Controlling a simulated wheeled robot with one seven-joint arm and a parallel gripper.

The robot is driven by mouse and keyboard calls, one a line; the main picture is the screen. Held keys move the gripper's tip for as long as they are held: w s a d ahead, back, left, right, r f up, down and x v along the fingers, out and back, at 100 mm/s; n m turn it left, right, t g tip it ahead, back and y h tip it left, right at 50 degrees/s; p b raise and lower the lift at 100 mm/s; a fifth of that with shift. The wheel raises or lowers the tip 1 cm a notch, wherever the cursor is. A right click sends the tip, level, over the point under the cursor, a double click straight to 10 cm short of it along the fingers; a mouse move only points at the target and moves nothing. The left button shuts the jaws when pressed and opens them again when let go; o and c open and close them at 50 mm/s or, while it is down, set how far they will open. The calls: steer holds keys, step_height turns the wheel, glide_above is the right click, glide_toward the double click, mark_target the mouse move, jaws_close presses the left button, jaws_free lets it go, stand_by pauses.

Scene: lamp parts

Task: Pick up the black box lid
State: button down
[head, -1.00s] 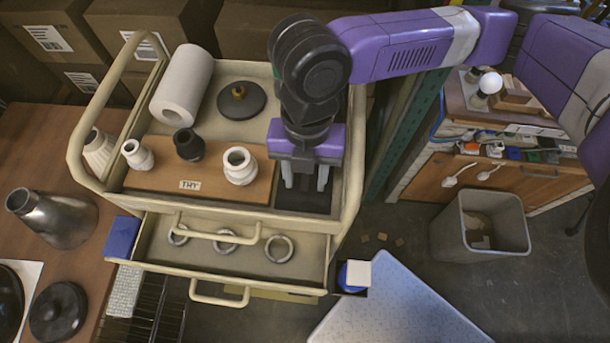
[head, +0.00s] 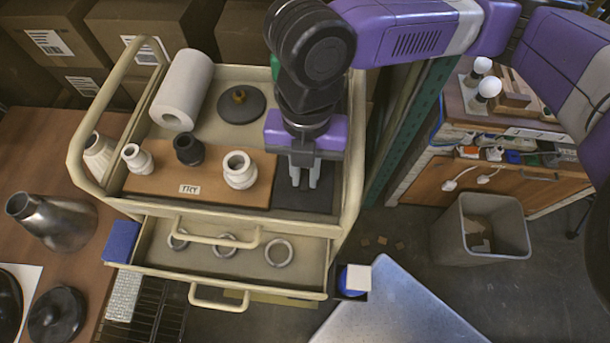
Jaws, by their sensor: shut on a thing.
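The black box lid (head: 320,201) is a dark, flat piece at the right end of the cart's top, beside the wooden board. My gripper (head: 304,185) points straight down over it, with its two grey fingers close together. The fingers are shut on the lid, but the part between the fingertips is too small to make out. I cannot tell whether the lid is lifted clear of what lies under it.
The cream cart (head: 350,205) has a raised rim and an open drawer (head: 200,262) holding rings. The wooden board (head: 215,198) carries several fittings left of my gripper. A paper roll (head: 182,88) and a dark round base (head: 241,108) lie behind.

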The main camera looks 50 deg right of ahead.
mark_target(305, 177)
step_height(305, 177, up, 16)
steer(key=w+d+f+m+t+p, duration=0.1)
steer(key=w+d+f+m+p, duration=0.3)
steer(key=d+m, duration=0.45)
steer(key=w+d+f+m+t+p, duration=0.15)
steer(key=w+d+m+p, duration=0.25)
steer(key=w+d+m, duration=0.4)
step_height(305, 177, down, 6)
steer(key=s+m+b, duration=0.1)
steer(key=b, duration=0.3)
steer(key=shift+s+a+b, duration=0.25)
steer(key=shift+b, duration=0.15)
steer(key=shift+f+m+g, duration=0.1)
steer(key=shift+m+g, duration=0.15)
steer(key=c, duration=1.9)
jaws_free()
jaws_close()
